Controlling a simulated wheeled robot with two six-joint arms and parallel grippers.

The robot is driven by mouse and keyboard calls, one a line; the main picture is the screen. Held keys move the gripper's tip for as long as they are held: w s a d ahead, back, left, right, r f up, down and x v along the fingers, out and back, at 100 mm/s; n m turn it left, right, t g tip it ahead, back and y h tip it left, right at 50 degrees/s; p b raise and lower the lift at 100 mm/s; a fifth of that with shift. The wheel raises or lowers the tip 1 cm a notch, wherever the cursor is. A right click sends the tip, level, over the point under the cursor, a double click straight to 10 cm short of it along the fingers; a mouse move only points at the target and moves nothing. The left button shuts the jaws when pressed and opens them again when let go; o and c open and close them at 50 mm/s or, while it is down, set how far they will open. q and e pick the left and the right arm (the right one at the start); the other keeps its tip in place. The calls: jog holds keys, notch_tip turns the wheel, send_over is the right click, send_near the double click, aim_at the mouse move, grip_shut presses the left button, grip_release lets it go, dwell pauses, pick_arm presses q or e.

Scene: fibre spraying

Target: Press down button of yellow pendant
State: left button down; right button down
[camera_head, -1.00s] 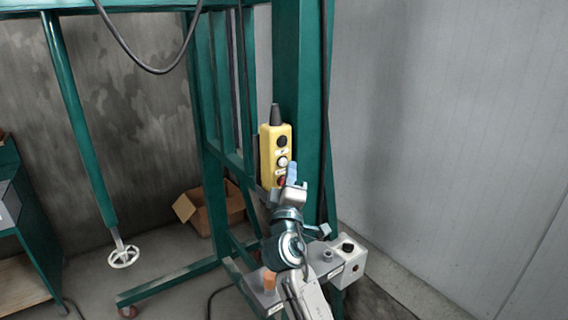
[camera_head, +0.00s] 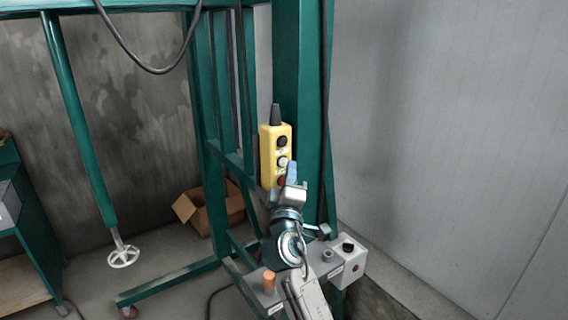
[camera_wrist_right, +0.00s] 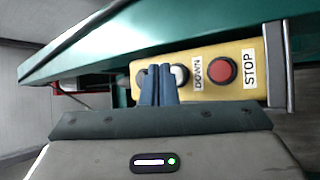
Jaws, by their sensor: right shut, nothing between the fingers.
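The yellow pendant (camera_head: 266,152) hangs upright on the green frame in the head view. It has a black button (camera_head: 282,141) on top, a white button (camera_head: 282,162) below and a red button (camera_head: 281,181) partly hidden by my gripper. In the wrist view the white button (camera_wrist_right: 180,76) is beside the DOWN label (camera_wrist_right: 198,74), and the red button (camera_wrist_right: 222,71) is beside the STOP label. My right gripper (camera_head: 291,166) is shut and empty. Its blue fingertips (camera_wrist_right: 160,70) overlap the white button's edge in the wrist view; contact cannot be told. My left gripper is out of view.
The green frame (camera_head: 298,70) stands behind the pendant. A grey control box (camera_head: 350,266) with a black knob sits below, near my arm. A cardboard box (camera_head: 215,212) lies on the floor behind. A grey wall (camera_head: 450,120) fills the right side.

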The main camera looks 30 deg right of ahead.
jog(key=shift+w, duration=0.15)
jog(key=shift+w, duration=0.3)
jog(key=shift+w+a+b, duration=0.1)
jog(key=shift+w+b, duration=0.4)
jog(key=shift+w, duration=0.05)
dwell(0.8)
jog(key=shift+s, duration=0.15)
dwell(0.4)
jog(key=shift+s, duration=0.85)
jog(key=s, duration=0.3)
jog(key=s+p, duration=0.1)
jog(key=s, duration=0.1)
jog(key=shift+d, duration=0.3)
dwell(0.4)
